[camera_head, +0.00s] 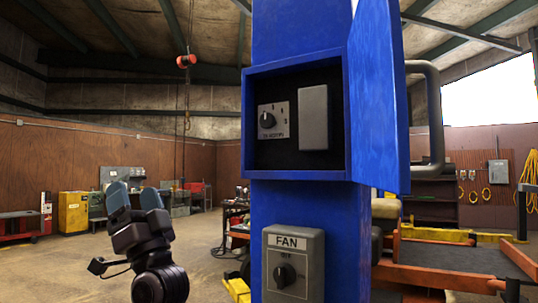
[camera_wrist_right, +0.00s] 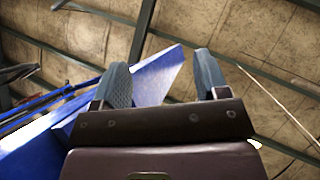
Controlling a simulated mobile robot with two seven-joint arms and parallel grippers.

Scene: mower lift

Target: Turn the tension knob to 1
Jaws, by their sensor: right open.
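The tension knob (camera_head: 267,120) is a small black knob on a light grey plate (camera_head: 281,119) inside an open blue box (camera_head: 296,173) on a blue post. The plate's marks and lettering are too small to read surely. The knob's pointer setting cannot be told. My right gripper (camera_head: 135,194) is to the left of the box and lower than the knob, fingers pointing up, apart and empty. In the right wrist view, its two grey-blue fingers (camera_wrist_right: 162,72) are spread, with nothing between them but background. My left gripper is not in view.
A grey block (camera_head: 314,118) sits right of the plate. The box's blue door (camera_head: 376,95) stands open on the right. Below is a grey FAN box (camera_head: 293,262) with a black knob (camera_head: 284,275). An orange lift frame (camera_head: 440,262) stands at right. Space around my right gripper looks clear.

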